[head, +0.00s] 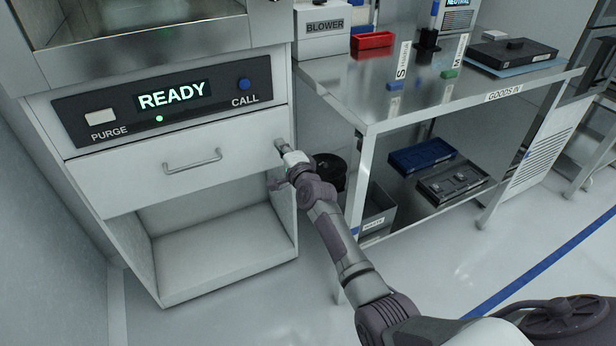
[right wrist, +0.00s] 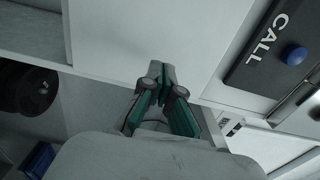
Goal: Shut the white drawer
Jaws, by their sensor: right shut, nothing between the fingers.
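The white drawer (head: 110,183) is in the cabinet under the READY panel, with a metal bar handle (head: 192,161) across its front. Its front looks about level with the cabinet face; I cannot tell whether a small gap is left. My right gripper (head: 279,146) is shut and empty at the right end of the drawer front, right of the handle. In the right wrist view the shut fingertips (right wrist: 162,71) are against or very close to the white drawer front (right wrist: 130,35); contact is not certain. My left gripper is not in view.
The black panel (head: 209,104) above has PURGE and CALL buttons. An open shelf space (head: 225,262) lies below the drawer. A steel table (head: 372,110) stands close on the right, with a grey bin (head: 379,213) and a black round object (head: 329,170) beside my arm.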

